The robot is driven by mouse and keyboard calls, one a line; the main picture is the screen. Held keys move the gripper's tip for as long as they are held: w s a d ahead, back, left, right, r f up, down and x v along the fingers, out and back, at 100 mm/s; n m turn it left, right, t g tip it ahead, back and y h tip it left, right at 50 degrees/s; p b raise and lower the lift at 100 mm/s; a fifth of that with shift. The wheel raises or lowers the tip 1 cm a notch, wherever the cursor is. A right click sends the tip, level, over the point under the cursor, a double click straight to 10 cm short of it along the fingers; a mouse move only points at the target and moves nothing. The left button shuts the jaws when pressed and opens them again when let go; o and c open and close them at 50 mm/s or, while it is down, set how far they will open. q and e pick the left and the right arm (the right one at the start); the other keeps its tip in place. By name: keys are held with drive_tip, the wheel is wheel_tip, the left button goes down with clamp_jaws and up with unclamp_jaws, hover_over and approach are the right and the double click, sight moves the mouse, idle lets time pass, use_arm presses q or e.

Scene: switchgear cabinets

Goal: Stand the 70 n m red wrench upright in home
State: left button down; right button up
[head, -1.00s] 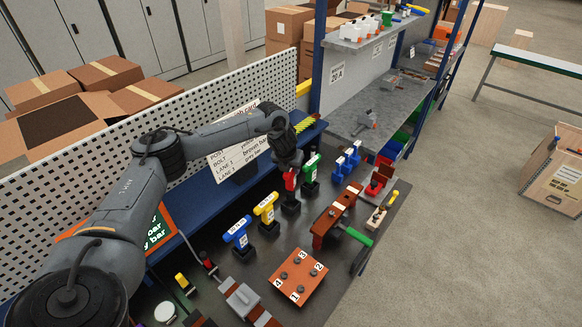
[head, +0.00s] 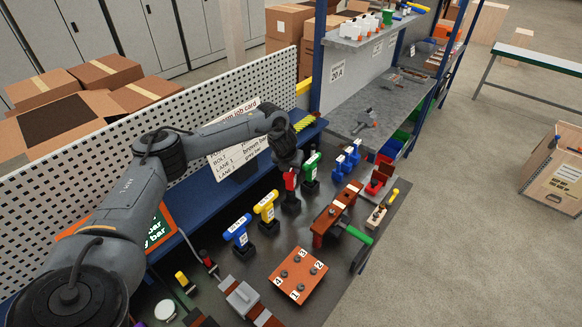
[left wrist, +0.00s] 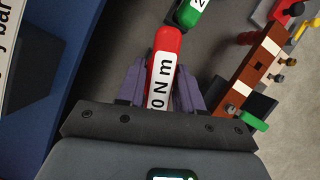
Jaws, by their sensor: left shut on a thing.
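The red wrench (head: 290,182) stands upright in its dark base (head: 291,204), in a row between the yellow wrench (head: 265,207) and the green wrench (head: 311,168). My left gripper (head: 289,166) is over its top from above. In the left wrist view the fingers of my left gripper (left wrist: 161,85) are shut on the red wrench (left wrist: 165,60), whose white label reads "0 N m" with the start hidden. The lower shaft is hidden in the left wrist view. My right gripper is not in view.
A blue wrench (head: 237,234) stands left of the yellow one. The green wrench (left wrist: 190,12) is close ahead in the wrist view. A brown block with numbered bolts (head: 298,274) and a brown bar fixture (head: 336,216) lie on the grey bench. A white pegboard (head: 180,130) runs behind.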

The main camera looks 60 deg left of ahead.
use_arm(q)
drive_tip(key=shift+f+b, duration=0.45)
drive_tip(key=shift+f, duration=0.45)
drive_tip(key=shift+f+b, duration=0.45)
drive_tip(key=shift+f, duration=0.5)
drive_tip(key=shift+f+b, duration=0.55)
drive_tip(key=shift+f, duration=0.6)
drive_tip(key=c, duration=0.7)
unclamp_jaws()
drive_tip(key=shift+o, duration=0.2)
drive_tip(key=v, duration=0.9)
drive_tip(key=shift+d+r, duration=0.1)
drive_tip(key=shift+r, duration=0.15)
drive_tip(key=shift+s+d+r, duration=0.2)
drive_tip(key=shift+s+r, duration=0.05)
drive_tip(key=shift+r, duration=0.3)
